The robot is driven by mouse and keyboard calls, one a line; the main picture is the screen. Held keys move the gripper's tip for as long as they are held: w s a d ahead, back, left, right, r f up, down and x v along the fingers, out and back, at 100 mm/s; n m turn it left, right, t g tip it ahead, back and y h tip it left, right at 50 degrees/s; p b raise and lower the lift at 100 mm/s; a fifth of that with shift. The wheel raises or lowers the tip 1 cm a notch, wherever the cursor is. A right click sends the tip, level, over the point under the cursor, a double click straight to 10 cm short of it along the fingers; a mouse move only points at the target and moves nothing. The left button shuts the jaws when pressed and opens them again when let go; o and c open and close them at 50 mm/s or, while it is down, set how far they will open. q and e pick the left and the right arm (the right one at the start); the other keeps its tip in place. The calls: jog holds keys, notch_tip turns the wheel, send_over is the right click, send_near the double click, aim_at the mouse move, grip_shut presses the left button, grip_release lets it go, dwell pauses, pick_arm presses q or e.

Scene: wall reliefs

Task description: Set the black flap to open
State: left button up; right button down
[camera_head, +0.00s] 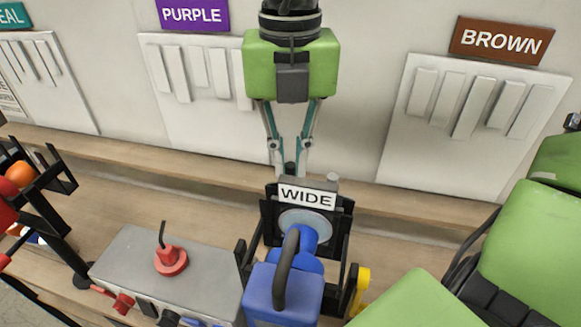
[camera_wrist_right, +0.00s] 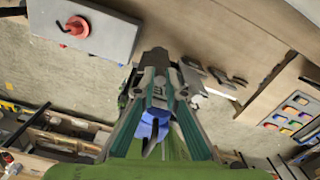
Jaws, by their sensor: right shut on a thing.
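My right gripper (camera_head: 290,160) comes down from above in the head view, its fingers closed together just behind the white WIDE label. It is shut on a small dark part, which I take to be the edge of the black flap (camera_head: 290,169); the fingers and the label hide most of it. In the right wrist view my right gripper (camera_wrist_right: 157,80) has dark material between its fingertips. How far the flap is turned cannot be made out. My left gripper is not in view.
A black stand with the WIDE label (camera_head: 306,196) holds a blue device (camera_head: 285,290). A grey box with a red knob (camera_head: 171,260) stands to its left. A black rack with orange balls (camera_head: 20,174) is farther left. Relief panels (camera_head: 470,105) line the wall behind.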

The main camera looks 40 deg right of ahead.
jog(key=w+n+b, duration=0.1)
jog(key=n, duration=0.3)
jog(key=w+n+b, duration=0.1)
jog(key=n, duration=0.3)
jog(key=w+n+b, duration=0.1)
jog(key=n, duration=0.3)
jog(key=shift+w+a+r+n, duration=0.1)
jog(key=shift+w+a+n, duration=0.2)
jog(key=shift+w+n, duration=0.1)
dwell(0.3)
jog(key=c, duration=2.1)
grip_release()
notch_tip(320, 180, up, 12)
jog(key=shift+f, duration=0.1)
